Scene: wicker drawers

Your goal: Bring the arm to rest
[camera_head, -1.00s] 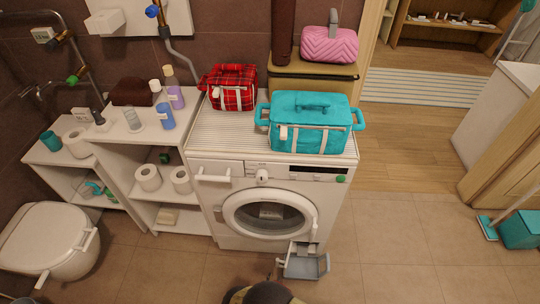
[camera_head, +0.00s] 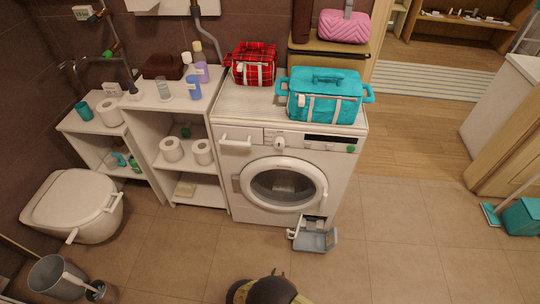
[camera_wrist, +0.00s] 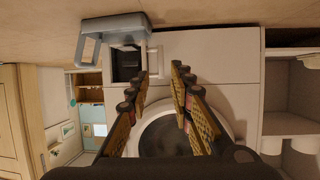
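My gripper (camera_wrist: 162,74) shows in the wrist view with its two fingers apart and nothing between them. It faces the front of the white washing machine (camera_head: 232,185), whose round door (camera_wrist: 170,135) lies behind the fingers. A small grey drawer (camera_head: 318,238) hangs out at the machine's lower right; it also shows in the wrist view (camera_wrist: 112,26), up and left of the fingertips. The gripper is apart from it as far as I can see. In the head view only a dark rounded part of my arm shows at the bottom edge; the fingers cannot be made out there.
A turquoise bag (camera_head: 325,105) and a red plaid bag (camera_head: 251,66) stand on the machine. White shelves (camera_head: 168,190) with toilet rolls stand to its left, then a toilet (camera_head: 75,205). A grey bucket (camera_head: 58,279) stands front left.

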